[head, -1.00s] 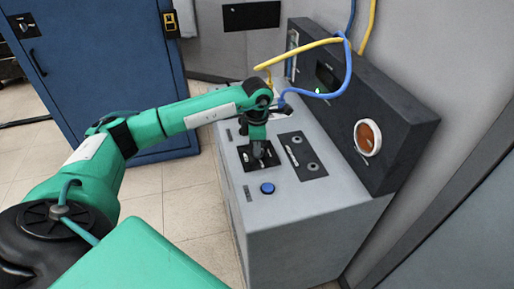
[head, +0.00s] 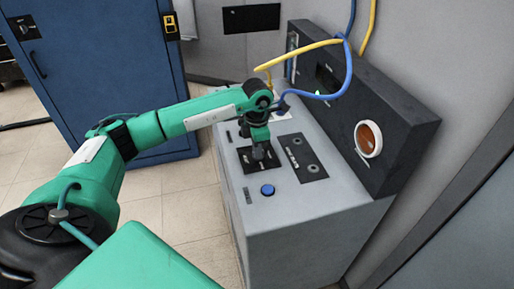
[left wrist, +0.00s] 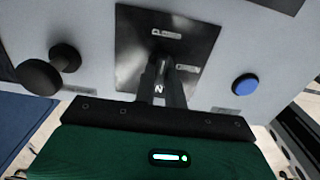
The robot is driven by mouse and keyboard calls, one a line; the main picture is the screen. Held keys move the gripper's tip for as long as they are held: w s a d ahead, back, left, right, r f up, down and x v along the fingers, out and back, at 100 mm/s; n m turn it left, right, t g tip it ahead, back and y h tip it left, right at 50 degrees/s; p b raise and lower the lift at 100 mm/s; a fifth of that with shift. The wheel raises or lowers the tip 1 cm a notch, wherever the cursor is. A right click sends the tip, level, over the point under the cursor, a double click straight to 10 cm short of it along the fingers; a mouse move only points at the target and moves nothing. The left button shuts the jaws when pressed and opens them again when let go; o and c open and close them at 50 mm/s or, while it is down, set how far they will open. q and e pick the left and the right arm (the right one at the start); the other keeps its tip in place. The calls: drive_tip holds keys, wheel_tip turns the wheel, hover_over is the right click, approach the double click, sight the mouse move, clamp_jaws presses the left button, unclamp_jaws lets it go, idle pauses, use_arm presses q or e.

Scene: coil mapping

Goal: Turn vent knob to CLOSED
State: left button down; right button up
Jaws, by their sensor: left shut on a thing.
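The vent knob (left wrist: 163,66) stands on a dark square plate (left wrist: 128,40) in the left wrist view, mostly hidden by my fingers. One label on the plate reads CLOSED (left wrist: 166,33); a second label (left wrist: 187,68) is too blurred to read surely. My left gripper (left wrist: 160,88) points at the plate and is shut on the knob. In the head view my left gripper (head: 259,154) reaches down onto the dark plate (head: 249,168) on top of the grey cabinet. I cannot tell the knob's exact angle. My right gripper is not in view.
A blue button (head: 267,190) sits just in front of the plate. A black panel with two round sockets (head: 312,168) lies to the right. Yellow (head: 300,52) and blue (head: 335,88) cables hang behind the arm. A dark upright panel bears an orange lamp (head: 368,138).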

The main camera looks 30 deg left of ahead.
use_arm(q)
drive_tip(key=c, duration=1.5)
unclamp_jaws()
drive_tip(key=shift+o, duration=0.2)
drive_tip(key=shift+r, duration=0.25)
wheel_tip(320, 180, up, 13)
drive_tip(key=b, duration=0.1)
drive_tip(key=shift+r, duration=0.2)
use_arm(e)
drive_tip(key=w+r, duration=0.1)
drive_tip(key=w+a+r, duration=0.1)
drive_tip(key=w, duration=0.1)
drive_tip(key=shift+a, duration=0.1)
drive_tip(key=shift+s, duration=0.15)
